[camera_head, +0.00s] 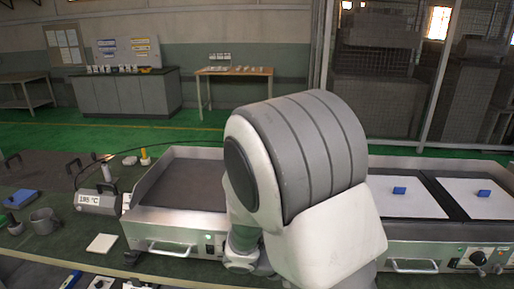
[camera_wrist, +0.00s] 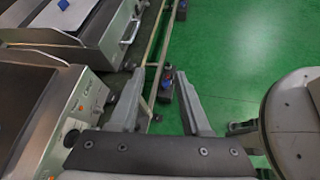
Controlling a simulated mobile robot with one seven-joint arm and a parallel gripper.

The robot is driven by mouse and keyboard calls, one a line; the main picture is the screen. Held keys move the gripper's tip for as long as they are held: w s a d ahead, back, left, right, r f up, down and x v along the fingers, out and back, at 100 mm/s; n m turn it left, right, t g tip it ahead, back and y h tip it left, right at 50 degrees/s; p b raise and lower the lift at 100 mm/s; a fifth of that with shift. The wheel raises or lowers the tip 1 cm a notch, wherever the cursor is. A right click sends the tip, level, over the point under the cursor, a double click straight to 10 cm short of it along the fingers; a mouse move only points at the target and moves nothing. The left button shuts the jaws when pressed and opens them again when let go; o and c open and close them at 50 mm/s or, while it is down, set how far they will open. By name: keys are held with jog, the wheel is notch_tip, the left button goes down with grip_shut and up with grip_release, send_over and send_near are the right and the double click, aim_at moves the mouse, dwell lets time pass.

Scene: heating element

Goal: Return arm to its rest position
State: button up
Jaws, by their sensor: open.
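My arm fills the middle of the head view, a large white and grey link that hides the table behind it. My gripper is not visible in the head view. In the wrist view my gripper (camera_wrist: 160,105) shows two grey fingers spread apart with nothing between them. It hangs over the table's front edge and the green floor (camera_wrist: 238,45).
A steel griddle (camera_head: 165,212) stands left of my arm. White plates (camera_head: 402,200) with blue blocks lie on the heater at right. A grey box with a display (camera_head: 97,201), a mug (camera_head: 44,222) and a white tile (camera_head: 102,243) are at left. A workbench (camera_head: 125,94) stands behind.

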jog(key=s+a+r+m+t+y+p, duration=0.1)
jog(key=s+r+m+y+p, duration=0.1)
jog(key=s+r+m+y, duration=0.3)
jog(key=s+a+r+m+t+y+p, duration=0.1)
jog(key=s+r+m+y, duration=0.5)
jog(key=r+m, duration=0.6)
notch_tip(320, 180, up, 4)
jog(key=shift+s+t+y+p, duration=0.3)
jog(key=shift+s+t+p, duration=0.15)
jog(key=shift+s+t, duration=0.5)
